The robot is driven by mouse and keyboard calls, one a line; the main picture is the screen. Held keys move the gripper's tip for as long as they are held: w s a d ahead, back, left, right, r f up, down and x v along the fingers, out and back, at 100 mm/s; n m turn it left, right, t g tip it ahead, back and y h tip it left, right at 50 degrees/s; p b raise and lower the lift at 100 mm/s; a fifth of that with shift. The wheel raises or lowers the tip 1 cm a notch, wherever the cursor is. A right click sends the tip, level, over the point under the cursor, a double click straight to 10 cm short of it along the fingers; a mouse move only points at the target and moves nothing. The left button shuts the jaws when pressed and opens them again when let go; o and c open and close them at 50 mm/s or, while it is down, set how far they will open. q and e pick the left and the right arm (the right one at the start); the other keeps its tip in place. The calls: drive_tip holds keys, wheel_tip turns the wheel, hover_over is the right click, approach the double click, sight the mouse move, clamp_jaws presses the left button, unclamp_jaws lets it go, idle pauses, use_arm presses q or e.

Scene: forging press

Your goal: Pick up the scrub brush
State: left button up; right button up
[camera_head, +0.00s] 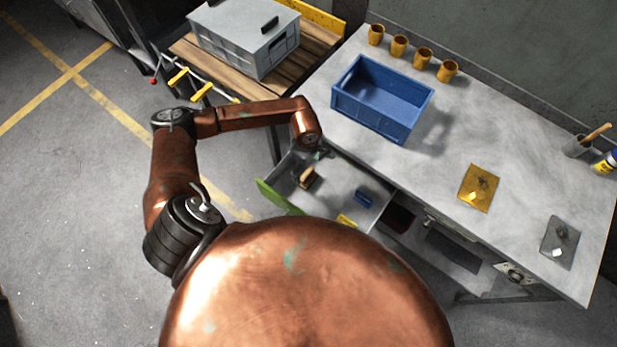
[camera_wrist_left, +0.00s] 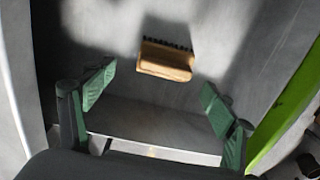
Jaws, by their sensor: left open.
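The scrub brush (camera_head: 307,179), with a tan wooden back and dark bristles, lies in an open drawer (camera_head: 325,207) under the workbench. It also shows in the left wrist view (camera_wrist_left: 167,61), above the middle, lying beyond the fingertips. My left gripper (camera_wrist_left: 158,79) is open and empty, with its green fingers spread wider than the brush and apart from it. In the head view, my left gripper (camera_head: 319,154) is small and partly hidden by its arm, above the drawer close to the brush. My right gripper is in neither view.
The drawer has a green front (camera_head: 277,197) and also holds a blue object (camera_head: 363,199) and a yellow one (camera_head: 346,220). On the workbench (camera_head: 450,130) stand a blue crate (camera_head: 365,110) and several yellow cups (camera_head: 399,46). A grey lidded box (camera_head: 236,45) stands on a wooden surface.

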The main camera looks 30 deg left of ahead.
sight(307, 174)
use_arm(q)
drive_tip(key=f, duration=0.4)
drive_tip(key=shift+s+d+f, duration=0.25)
drive_tip(key=shift+s, duration=0.15)
drive_tip(key=shift+w+f, duration=0.1)
drive_tip(key=shift+f, duration=0.2)
drive_tip(key=shift+c, duration=0.6)
drive_tip(key=shift+r, duration=0.1)
drive_tip(key=c, duration=1.2)
wheel_tip(307, 174, up, 10)
drive_tip(key=shift+p, duration=0.3)
